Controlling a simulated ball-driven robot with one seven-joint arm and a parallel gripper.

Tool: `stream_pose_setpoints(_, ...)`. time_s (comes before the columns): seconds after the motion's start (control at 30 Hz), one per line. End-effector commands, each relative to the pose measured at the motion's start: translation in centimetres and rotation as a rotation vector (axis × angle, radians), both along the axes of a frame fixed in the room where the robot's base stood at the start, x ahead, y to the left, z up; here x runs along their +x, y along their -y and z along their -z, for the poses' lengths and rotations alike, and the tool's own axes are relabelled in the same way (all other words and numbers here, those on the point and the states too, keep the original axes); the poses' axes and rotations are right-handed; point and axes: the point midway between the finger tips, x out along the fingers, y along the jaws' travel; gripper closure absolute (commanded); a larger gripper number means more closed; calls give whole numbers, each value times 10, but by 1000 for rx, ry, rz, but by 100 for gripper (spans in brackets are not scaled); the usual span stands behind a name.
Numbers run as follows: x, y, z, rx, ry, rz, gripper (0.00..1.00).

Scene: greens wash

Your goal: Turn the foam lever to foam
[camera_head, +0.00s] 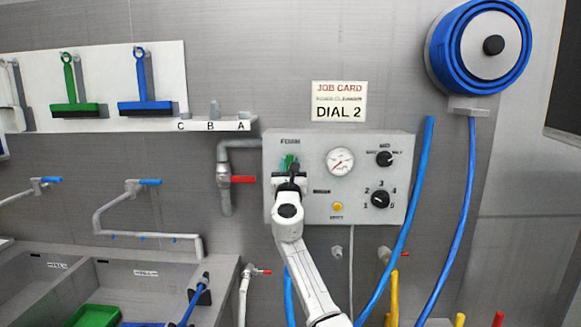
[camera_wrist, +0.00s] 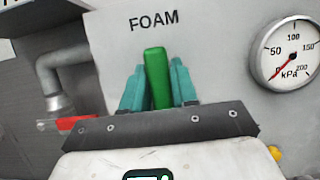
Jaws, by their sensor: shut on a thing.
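The foam lever (camera_wrist: 157,78) is a green handle under the word FOAM on the grey control panel (camera_head: 322,145). It stands nearly upright in the wrist view, its top leaning slightly left. My gripper (camera_wrist: 160,85) has its teal fingers on both sides of the lever and is shut on it. In the head view my gripper (camera_head: 289,165) reaches the panel's upper left, and my wrist covers the lever's lower part and any position marks there.
A red-handled valve (camera_head: 243,179) on a grey pipe sits just left of the panel. A gauge (camera_head: 340,161), black dials (camera_head: 380,199) and a yellow button (camera_head: 337,207) lie to the right. Blue hoses hang at right. A job card (camera_head: 338,101) reads DIAL 2.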

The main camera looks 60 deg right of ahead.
Motion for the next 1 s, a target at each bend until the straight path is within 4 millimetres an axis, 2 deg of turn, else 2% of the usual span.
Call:
stream_pose_setpoints(0.13,1,0,3,1,-6,0,100)
stream_pose_setpoints(0.17,1,0,3,0,-7,0,71)
stream_pose_setpoints(0.37,1,0,2,0,-5,1,52)
stream_pose_setpoints(0.6,0,-1,1,0,-2,0,51)
stream_pose_setpoints(0.73,-2,-7,4,-1,-2,0,51)
stream_pose_setpoints(0.87,-9,-23,12,0,-2,-1,51)
stream_pose_setpoints(1.0,-19,-47,24,1,-2,-1,51)
